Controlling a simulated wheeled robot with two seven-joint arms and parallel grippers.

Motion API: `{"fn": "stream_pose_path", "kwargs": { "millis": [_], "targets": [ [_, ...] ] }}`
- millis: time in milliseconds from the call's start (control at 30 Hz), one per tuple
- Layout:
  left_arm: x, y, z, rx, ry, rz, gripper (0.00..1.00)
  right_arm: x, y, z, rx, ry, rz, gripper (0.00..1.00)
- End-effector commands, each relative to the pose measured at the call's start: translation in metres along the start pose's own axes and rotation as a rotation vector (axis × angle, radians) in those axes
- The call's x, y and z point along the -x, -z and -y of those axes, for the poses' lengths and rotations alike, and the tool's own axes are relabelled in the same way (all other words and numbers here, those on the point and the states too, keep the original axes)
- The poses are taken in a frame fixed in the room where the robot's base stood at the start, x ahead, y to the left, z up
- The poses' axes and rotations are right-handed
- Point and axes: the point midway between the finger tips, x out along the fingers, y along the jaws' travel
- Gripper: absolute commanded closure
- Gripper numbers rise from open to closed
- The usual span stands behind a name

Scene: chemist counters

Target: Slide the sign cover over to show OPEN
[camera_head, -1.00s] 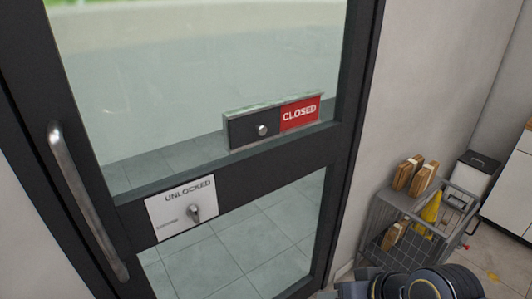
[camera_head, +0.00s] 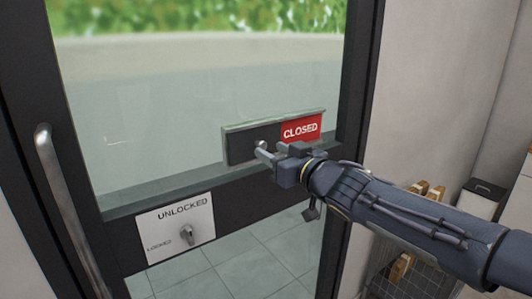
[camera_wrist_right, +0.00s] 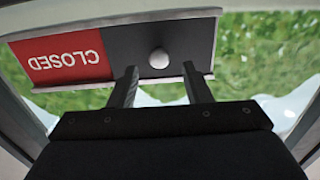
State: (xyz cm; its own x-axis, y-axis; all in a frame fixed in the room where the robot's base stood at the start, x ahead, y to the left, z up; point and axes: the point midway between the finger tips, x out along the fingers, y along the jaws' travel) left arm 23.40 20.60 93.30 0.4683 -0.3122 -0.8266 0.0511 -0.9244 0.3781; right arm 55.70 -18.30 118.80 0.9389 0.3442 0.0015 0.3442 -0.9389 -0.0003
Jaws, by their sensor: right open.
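The sign (camera_head: 300,130) on the glass door shows a red panel reading CLOSED on its right half. A dark sliding cover (camera_head: 240,148) with a round silver knob (camera_head: 260,144) covers its left half. My right gripper (camera_head: 268,155) is open at the knob in the head view. In the right wrist view the sign is upside down, and the knob (camera_wrist_right: 159,58) lies just beyond and between the two fingertips (camera_wrist_right: 160,72). I cannot tell whether the fingers touch it. My left gripper is not in view.
The door has a vertical metal handle (camera_head: 72,210) at the left and a lock plate (camera_head: 175,228) reading UNLOCKED below the sign. A wire basket cart (camera_head: 395,272) stands at the lower right, partly behind my right arm.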

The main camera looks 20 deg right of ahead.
Motion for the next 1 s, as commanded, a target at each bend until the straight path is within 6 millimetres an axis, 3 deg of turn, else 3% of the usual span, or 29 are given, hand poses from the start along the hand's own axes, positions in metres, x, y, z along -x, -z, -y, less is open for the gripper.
{"fn": "stream_pose_path", "kwargs": {
  "millis": [233, 567, 900, 1000],
  "targets": [
    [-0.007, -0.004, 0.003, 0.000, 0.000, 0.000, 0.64, -0.031, -0.002, 0.000, 0.000, 0.000, 0.001, 0.56],
    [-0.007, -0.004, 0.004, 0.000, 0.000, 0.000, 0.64, -0.036, 0.000, -0.001, 0.000, -0.002, 0.001, 0.56],
    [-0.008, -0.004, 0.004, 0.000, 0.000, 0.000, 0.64, -0.036, 0.000, -0.001, 0.000, -0.003, 0.002, 0.98],
    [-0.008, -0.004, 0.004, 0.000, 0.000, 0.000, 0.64, -0.036, 0.000, -0.001, 0.000, -0.003, 0.002, 1.00]
  ]
}}
